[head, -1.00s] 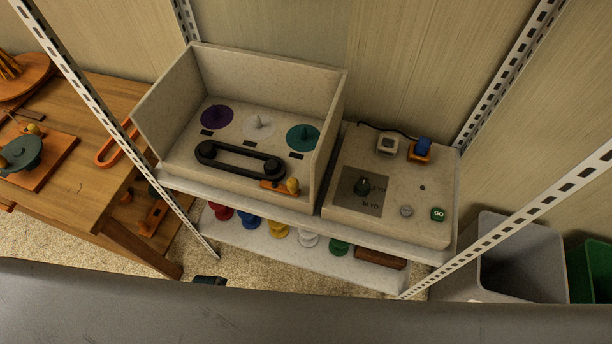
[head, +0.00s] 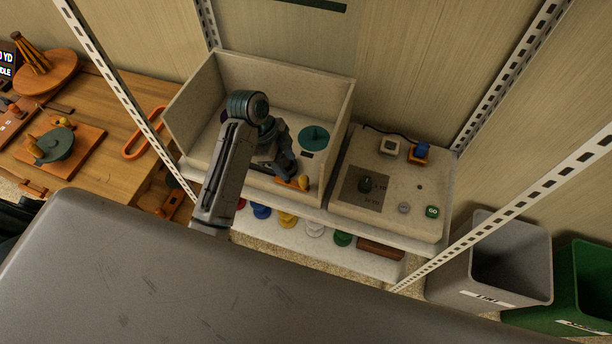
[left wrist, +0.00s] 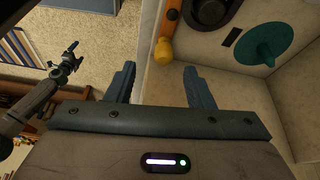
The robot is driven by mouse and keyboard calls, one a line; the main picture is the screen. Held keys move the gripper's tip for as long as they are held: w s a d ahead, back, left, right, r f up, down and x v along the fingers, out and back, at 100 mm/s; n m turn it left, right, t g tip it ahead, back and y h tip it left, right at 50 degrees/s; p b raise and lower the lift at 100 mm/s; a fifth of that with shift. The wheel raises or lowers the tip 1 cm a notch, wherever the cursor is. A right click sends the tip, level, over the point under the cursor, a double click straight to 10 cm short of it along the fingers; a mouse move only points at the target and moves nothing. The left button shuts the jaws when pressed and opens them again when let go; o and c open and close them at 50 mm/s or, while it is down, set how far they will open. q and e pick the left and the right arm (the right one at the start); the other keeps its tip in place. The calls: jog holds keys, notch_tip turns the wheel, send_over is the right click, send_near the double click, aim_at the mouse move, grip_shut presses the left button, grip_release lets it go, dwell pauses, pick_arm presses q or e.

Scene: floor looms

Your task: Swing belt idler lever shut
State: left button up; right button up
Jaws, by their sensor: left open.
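The idler lever (head: 284,183) is an orange bar with a yellow knob (head: 304,182) at the front of the open-topped beige box. In the left wrist view the knob (left wrist: 161,51) lies just beyond and between my fingertips, and part of the orange lever (left wrist: 172,18) shows above it. My left gripper (head: 289,172) is open above the lever, reaching into the box; whether it touches the knob I cannot tell. The black belt (left wrist: 208,10) is mostly hidden by my left arm in the head view. My right gripper (left wrist: 72,56) shows small in the left wrist view; its jaws are unclear.
A teal disc (head: 314,137) with a peg is behind the lever, near the box's right wall (head: 338,130). A control panel (head: 395,178) with a dial and GO button stands right. Coloured spools (head: 288,221) sit on the shelf below. White slotted posts (head: 515,75) frame the rack.

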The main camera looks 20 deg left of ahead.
aim_at(303, 178)
pick_arm(q)
jog(key=shift+m, duration=0.8)
jog(key=d+f+b, duration=0.1)
jog(key=f, duration=0.1)
jog(key=w+d+f+b, duration=0.1)
jog(key=d+b, duration=0.1)
jog(key=shift+f+b, duration=0.3)
jog(key=shift+f, duration=0.1)
jog(key=p+x, duration=0.2)
jog(key=x, duration=0.1)
jog(key=shift+s+d+f, duration=0.1)
jog(key=shift+d+f, duration=0.15)
jog(key=shift+f, duration=0.5)
jog(key=c, duration=1)
